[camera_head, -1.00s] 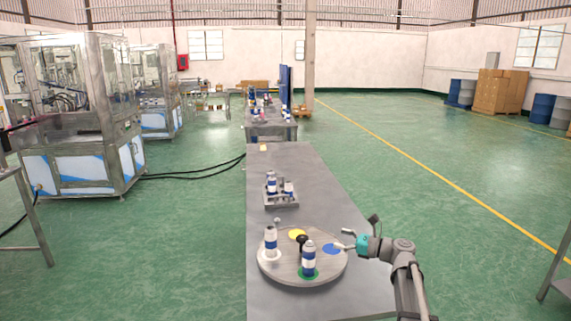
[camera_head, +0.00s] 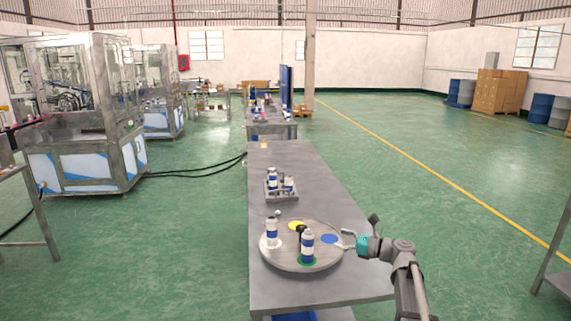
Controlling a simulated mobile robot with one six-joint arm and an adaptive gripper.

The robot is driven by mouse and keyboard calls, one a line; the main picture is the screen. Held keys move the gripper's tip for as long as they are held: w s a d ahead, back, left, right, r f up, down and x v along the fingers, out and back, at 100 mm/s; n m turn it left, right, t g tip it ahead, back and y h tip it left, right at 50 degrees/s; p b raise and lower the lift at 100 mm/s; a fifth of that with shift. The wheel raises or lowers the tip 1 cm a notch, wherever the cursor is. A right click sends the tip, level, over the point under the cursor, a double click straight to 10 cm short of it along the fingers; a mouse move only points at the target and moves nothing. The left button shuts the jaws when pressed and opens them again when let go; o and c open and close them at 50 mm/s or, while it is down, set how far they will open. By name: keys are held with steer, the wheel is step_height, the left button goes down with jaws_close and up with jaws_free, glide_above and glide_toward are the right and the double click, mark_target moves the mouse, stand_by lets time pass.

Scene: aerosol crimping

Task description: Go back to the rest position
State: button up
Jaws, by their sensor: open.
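My gripper (camera_head: 348,240) is at the lower right, open and empty, with its fingers pointing left over the right rim of the round turntable (camera_head: 290,263). The turntable lies on the long grey table (camera_head: 325,207). A blue and white can (camera_head: 307,245) stands upright on its green spot (camera_head: 298,262), to the left of my gripper and apart from it. Another blue and white can (camera_head: 272,234) stands at the turntable's left. A blue spot (camera_head: 329,239) close to my fingertips and a yellow spot (camera_head: 295,225) at the back are bare.
A small tray (camera_head: 268,195) with several cans stands farther back on the table. Machines in clear cabinets (camera_head: 82,125) stand at the left, with black cables (camera_head: 195,173) on the floor. The green floor on the right (camera_head: 440,200) is free.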

steer(key=s+a+f+n+g+h+b, duration=0.1)
steer(key=s+a+f+n+h, duration=0.1)
steer(key=f, duration=0.3)
steer(key=s+a+f+n+g+h+b, duration=0.2)
steer(key=s+f+n, duration=0.3)
steer(key=f, duration=0.1)
steer(key=s+a+f+n+g+h+b, duration=0.1)
steer(key=s+f+n+g+h+b, duration=0.1)
steer(key=s+f+n, duration=0.2)
steer(key=shift+a+f+h, duration=0.15)
steer(key=shift+a+f, duration=0.05)
steer(key=shift+f, duration=0.35)
steer(key=shift+a+f+h, duration=0.15)
steer(key=shift+a+f, duration=0.05)
steer(key=shift+f, duration=0.35)
steer(key=s+d+f+n+g+h+b, duration=0.3)
steer(key=s+d+f+n+h+b, duration=0.25)
steer(key=s+f+n+h, duration=0.5)
step_height(320, 180, up, 12)
steer(key=s+n+y+p, duration=0.1)
steer(key=p, duration=1.3)
steer(key=shift+s+r+n, duration=0.15)
steer(key=shift+s+n, duration=0.2)
steer(key=shift+s, duration=0.05)
